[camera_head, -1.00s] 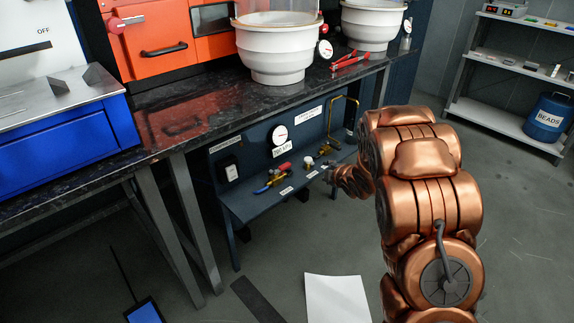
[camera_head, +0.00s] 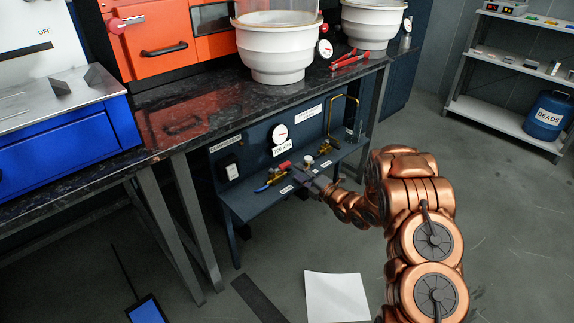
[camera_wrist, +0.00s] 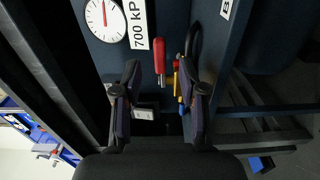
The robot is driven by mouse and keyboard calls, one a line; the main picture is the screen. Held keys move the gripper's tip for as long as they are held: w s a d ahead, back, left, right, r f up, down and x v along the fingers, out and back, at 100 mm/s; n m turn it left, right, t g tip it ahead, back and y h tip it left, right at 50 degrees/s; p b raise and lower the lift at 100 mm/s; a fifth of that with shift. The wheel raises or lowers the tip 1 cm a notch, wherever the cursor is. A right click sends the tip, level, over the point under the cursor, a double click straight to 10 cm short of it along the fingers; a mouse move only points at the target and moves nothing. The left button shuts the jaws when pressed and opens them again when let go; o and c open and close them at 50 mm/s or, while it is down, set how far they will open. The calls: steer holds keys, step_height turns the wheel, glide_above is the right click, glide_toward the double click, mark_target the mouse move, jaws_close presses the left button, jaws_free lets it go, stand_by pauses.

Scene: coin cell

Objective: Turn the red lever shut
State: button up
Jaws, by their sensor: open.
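The red lever (camera_head: 285,165) sits on the low blue panel shelf under the bench, partly behind my gripper. In the wrist view the red lever (camera_wrist: 159,56) appears just beyond and between the two fingertips. My gripper (camera_wrist: 159,80) is open, with one dark finger on each side and nothing between them. In the head view my gripper (camera_head: 300,175) is at the shelf, close to the lever. A yellow and blue fitting (camera_wrist: 180,84) lies to the right of the lever in the wrist view. I cannot tell whether a finger touches the lever.
A dial gauge (camera_head: 280,132) with a 700 kPa label is on the panel. A brass valve with a bent pipe (camera_head: 345,110) stands right of the lever. The black bench top (camera_head: 220,95) overhangs the shelf. White paper (camera_head: 337,297) lies on open floor.

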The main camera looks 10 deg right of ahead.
mark_target(289, 166)
steer(key=shift+b+x, duration=0.45)
steer(key=shift+x, duration=3.05)
jaws_close()
